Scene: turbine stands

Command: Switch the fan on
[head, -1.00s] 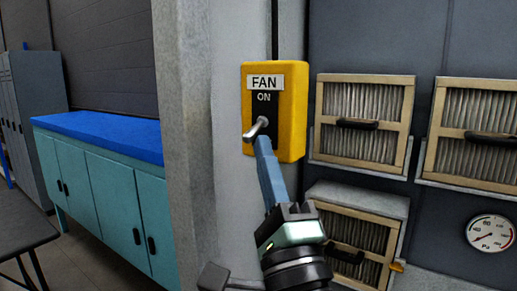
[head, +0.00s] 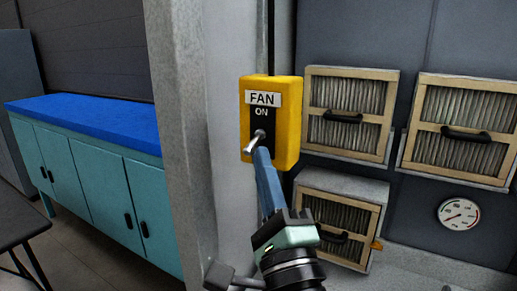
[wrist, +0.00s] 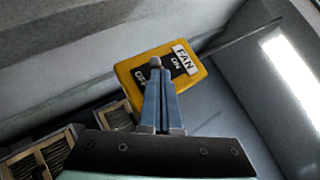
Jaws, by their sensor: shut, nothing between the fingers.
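The yellow fan switch box (head: 288,120) is on the pale pillar, with a black plate marked FAN and ON. Its metal lever (head: 250,146) sticks out and points down and to the left in the head view. In the wrist view the box (wrist: 133,67) also shows OFF at the other end of the plate, and the lever's round end (wrist: 155,61) is just beyond my fingertips. My gripper (head: 261,151) is shut and empty, its blue fingers together just below the lever. I cannot tell whether they touch it. The gripper also shows in the wrist view (wrist: 156,75).
Framed filters with black handles (head: 348,115) stand right of the switch, one of them lower, near my gripper. A round gauge (head: 459,214) is at lower right. A teal cabinet (head: 95,190) with a blue top stands left, past the grey pillar edge (head: 180,130).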

